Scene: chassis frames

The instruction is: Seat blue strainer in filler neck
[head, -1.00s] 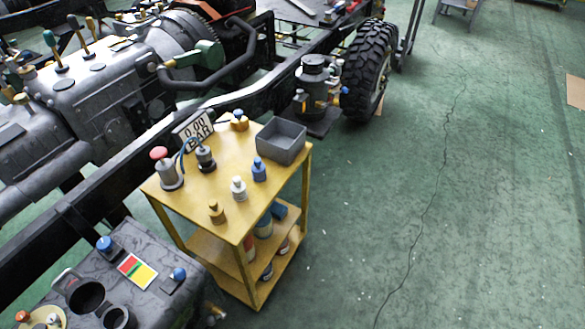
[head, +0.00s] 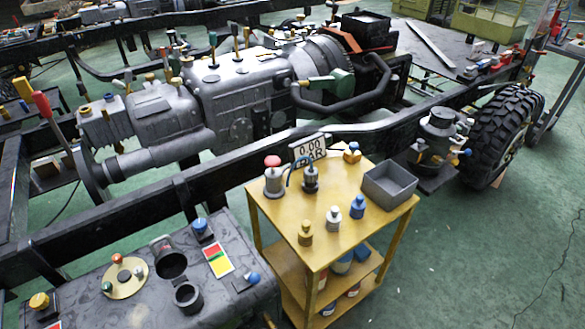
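Neither of my grippers is in view. On the yellow cart (head: 279,232) stand three small, similarly shaped upright pieces: a brass one (head: 305,234), a white one (head: 334,217) and a blue one (head: 357,207). The blue one may be the blue strainer; its details are too small to be sure. The grey tank (head: 120,250) at lower left has a wide dark round opening (head: 172,264) and a smaller dark ring-shaped neck (head: 188,298) in front of it. I cannot tell which is the filler neck. Both look empty.
The cart also holds a grey bin (head: 389,186), a red-topped canister (head: 274,178) and a 0.00 BAR display (head: 309,149). A chassis rail (head: 130,225) runs behind. Green floor is open at right.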

